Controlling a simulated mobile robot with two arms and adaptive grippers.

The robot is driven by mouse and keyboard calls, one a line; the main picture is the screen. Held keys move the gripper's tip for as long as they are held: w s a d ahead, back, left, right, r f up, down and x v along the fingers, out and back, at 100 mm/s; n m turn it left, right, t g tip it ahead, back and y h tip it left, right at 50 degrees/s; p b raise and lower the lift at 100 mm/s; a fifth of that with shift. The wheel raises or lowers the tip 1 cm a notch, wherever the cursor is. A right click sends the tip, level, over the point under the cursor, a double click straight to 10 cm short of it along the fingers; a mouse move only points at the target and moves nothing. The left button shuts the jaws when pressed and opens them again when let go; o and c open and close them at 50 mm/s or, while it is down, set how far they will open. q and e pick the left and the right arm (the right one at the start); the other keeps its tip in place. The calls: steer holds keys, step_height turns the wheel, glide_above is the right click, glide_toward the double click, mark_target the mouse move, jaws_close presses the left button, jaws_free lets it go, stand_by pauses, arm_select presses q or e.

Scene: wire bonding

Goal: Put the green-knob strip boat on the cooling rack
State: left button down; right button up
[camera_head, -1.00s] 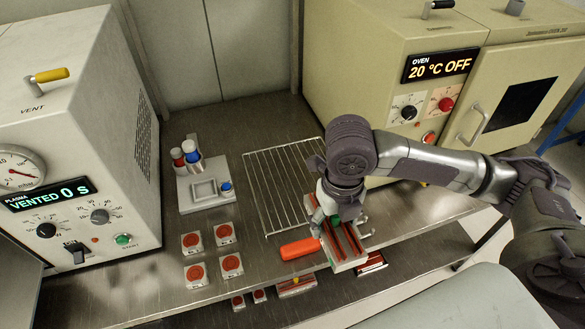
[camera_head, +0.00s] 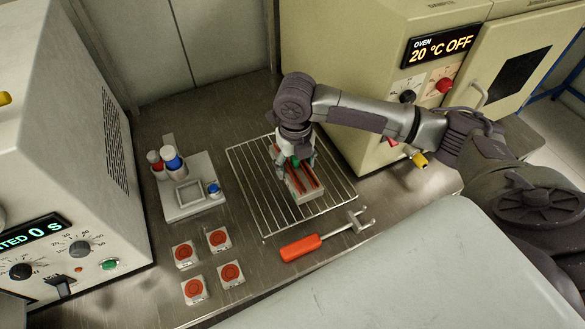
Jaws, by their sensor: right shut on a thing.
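The green-knob strip boat (camera_head: 304,189) is a pale tray with dark red strips. Its green knob (camera_head: 294,161) is between the fingers of my right gripper (camera_head: 295,160), which is shut on it from above. The boat is over the wire cooling rack (camera_head: 263,211), around its middle. I cannot tell whether the boat touches the wires. My arm hides part of the rack's back right. My left gripper is not in view.
An orange-handled tool (camera_head: 301,247) with a metal fork lies in front of the rack. Several red-disc pieces (camera_head: 219,239) lie at front left. A grey holder with bottles (camera_head: 198,202) stands left of the rack. The oven (camera_head: 345,60) stands behind right, the plasma machine (camera_head: 75,150) at left.

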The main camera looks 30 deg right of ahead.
mark_target(293, 171)
steer(key=shift+w+d+f, duration=0.1)
steer(key=shift+w+f, duration=0.2)
steer(key=shift+w, duration=0.35)
steer(key=shift+w+f, duration=0.15)
steer(key=shift+w, duration=0.05)
steer(key=shift+f, duration=0.15)
step_height(293, 171, down, 3)
steer(key=shift+s+f+p, duration=0.1)
steer(key=shift+p, duration=0.35)
steer(key=shift+f, duration=0.25)
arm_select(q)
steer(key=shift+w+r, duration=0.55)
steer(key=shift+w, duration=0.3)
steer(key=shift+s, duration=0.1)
arm_select(e)
steer(key=o, duration=1.5)
steer(key=shift+f, duration=0.1)
